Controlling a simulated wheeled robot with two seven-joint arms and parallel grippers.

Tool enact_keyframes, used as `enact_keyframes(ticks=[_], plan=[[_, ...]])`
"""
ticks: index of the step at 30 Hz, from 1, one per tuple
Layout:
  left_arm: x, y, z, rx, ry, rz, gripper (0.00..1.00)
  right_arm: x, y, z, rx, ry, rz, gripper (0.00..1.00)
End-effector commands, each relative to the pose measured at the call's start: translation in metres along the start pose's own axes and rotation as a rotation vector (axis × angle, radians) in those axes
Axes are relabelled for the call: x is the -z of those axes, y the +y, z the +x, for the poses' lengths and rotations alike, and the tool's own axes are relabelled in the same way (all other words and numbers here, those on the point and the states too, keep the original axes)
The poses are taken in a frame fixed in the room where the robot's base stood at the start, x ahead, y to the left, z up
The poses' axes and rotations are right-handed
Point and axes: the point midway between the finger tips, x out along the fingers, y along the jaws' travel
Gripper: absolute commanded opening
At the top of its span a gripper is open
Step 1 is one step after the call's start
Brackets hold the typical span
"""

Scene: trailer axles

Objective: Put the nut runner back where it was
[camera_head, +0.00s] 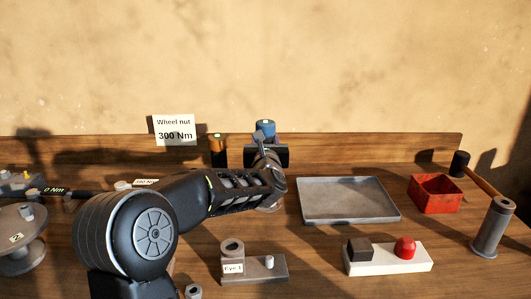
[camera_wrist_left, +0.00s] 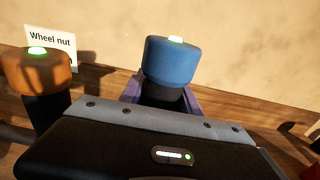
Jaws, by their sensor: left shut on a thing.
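A nut runner with a blue cap and a dark body (camera_head: 265,127) stands upright at the back of the bench, against the back board. It also shows in the left wrist view (camera_wrist_left: 171,62), with purple parts on either side of its body. My left gripper (camera_head: 266,150) is shut on this blue-capped tool; the fingers and the tool's lower end are mostly hidden. A similar tool with an orange cap (camera_head: 217,148) stands just left of it and also shows in the left wrist view (camera_wrist_left: 38,72). My right gripper is not in view.
A "Wheel nut 300 Nm" sign (camera_head: 174,130) stands behind. An "Eye 1" block (camera_head: 252,267) and a white button block (camera_head: 389,261) lie in front.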

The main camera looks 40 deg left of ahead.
Motion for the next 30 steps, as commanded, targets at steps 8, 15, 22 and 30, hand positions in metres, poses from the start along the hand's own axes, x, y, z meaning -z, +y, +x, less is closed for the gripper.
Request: enact_keyframes(ticks=[8, 15, 22, 30], plan=[[0.005, 0.0, 0.0, 0.0, -0.002, 0.001, 0.0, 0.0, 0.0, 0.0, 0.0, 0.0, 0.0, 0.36], [0.035, -0.001, 0.0, 0.001, -0.004, 0.0, 0.0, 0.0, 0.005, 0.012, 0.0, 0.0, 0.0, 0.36], [0.035, 0.0, 0.0, 0.001, -0.004, 0.0, 0.0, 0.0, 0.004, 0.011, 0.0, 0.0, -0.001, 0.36], [0.038, 0.0, 0.0, 0.001, 0.001, 0.0, 0.59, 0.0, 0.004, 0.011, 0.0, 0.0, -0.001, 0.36]])
